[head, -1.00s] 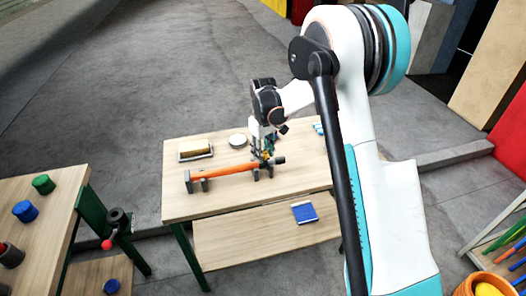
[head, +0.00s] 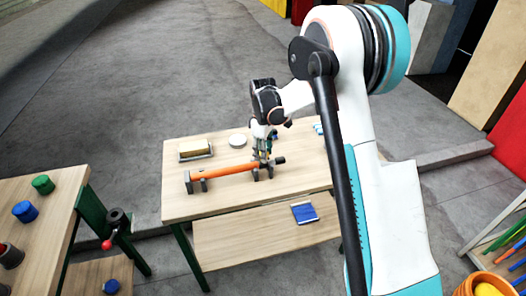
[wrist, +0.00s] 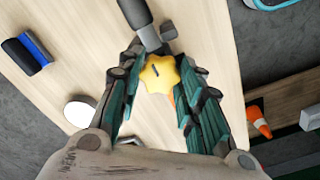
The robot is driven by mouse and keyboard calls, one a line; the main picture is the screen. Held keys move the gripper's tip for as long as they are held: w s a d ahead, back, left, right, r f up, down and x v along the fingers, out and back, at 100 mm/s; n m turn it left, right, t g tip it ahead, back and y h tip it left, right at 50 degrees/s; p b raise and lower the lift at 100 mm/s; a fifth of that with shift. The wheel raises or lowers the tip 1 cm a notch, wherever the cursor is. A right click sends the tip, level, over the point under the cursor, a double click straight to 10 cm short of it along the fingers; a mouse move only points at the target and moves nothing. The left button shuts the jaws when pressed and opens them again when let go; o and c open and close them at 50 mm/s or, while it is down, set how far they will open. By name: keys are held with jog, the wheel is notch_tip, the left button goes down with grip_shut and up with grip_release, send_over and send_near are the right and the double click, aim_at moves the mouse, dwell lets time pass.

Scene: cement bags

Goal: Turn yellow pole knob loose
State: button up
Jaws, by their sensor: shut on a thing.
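The yellow star-shaped knob (wrist: 160,73) sits at the end of a dark grey pole section in the wrist view. My gripper (wrist: 158,60) has its green-and-black fingers on either side of the knob and is shut on it. In the head view the orange pole (head: 225,172) lies across dark supports on the wooden table. My gripper (head: 263,158) points down at the pole's right end there. The knob is too small and covered to make out in the head view. Most of the orange pole is hidden in the wrist view.
A tray with a yellowish block (head: 195,149) and a white round lid (head: 238,140) stand behind the pole. A blue item (head: 304,212) lies on the lower shelf. A second table (head: 45,215) with colored caps stands at left. An orange bucket (head: 487,284) is at lower right.

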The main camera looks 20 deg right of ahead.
jog(key=o, duration=1.1)
jog(key=shift+c, duration=0.2)
jog(key=shift+r, duration=0.1)
notch_tip(320, 180, up, 12)
